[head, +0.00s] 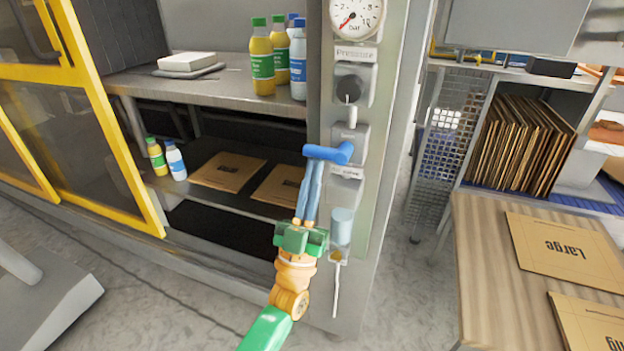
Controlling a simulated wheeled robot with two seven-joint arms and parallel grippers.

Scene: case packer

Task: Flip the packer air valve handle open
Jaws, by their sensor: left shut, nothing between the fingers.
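The blue air valve handle (327,154) juts out to the left from the valve on the grey panel post, below the pressure gauge and the dark knob. It lies roughly level in the picture. My left gripper (313,168) comes up from below, with its two long blue-grey fingers shut together and empty. The fingertips are right under the handle's left part. They look close to it or touching, but I cannot tell which. The label below the valve (348,172) is partly covered by the handle. My right gripper is not in view.
The pressure gauge (355,18) and dark knob (349,88) sit above the valve. A grey-blue filter cup (341,226) hangs below. Bottles (262,62) stand on the shelf left of the post. A yellow-framed door (113,150) is at left, a wooden table (490,270) at right.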

